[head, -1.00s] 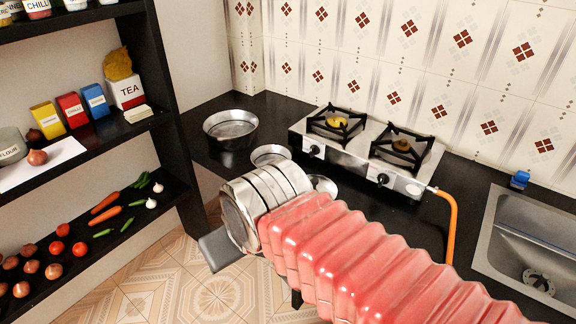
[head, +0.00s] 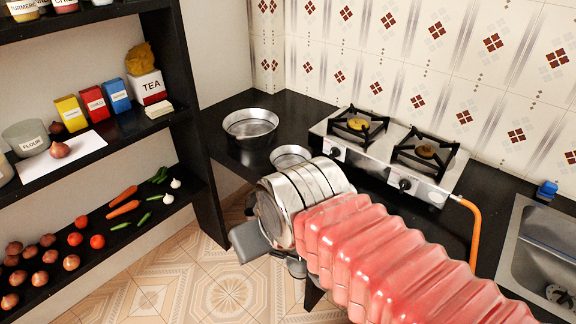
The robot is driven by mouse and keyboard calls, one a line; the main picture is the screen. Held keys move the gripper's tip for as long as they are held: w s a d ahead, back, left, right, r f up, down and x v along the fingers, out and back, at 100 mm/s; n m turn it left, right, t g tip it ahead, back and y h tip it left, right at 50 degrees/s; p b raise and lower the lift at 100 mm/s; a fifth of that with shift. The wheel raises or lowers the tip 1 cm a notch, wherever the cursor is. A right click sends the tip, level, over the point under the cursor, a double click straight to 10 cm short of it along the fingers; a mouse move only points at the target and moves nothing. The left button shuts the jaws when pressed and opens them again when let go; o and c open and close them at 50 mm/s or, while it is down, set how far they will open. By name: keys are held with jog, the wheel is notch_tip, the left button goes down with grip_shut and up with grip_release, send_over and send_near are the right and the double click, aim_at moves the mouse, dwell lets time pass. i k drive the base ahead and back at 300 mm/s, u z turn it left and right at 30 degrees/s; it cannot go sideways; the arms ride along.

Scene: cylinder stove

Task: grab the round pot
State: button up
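A round metal pot (head: 250,124) stands on the black counter (head: 222,110) in the corner, left of the stove. A smaller round metal vessel (head: 291,155) sits nearer, partly hidden by my arm. My gripper (head: 240,243) shows at the end of my red-sleeved arm, over the floor in front of the counter. It is apart from the pot, nearer to the camera and lower in the picture. Only one grey finger part shows clearly, so its opening is hidden.
A two-burner stove (head: 388,152) with an orange hose (head: 475,236) stands right of the pot. A sink (head: 540,255) is at the far right. A black shelf (head: 100,150) with boxes and vegetables stands at the left. Tiled floor (head: 195,285) is clear between.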

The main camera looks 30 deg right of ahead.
aim_at(283, 157)
jog(key=i, duration=0.95)
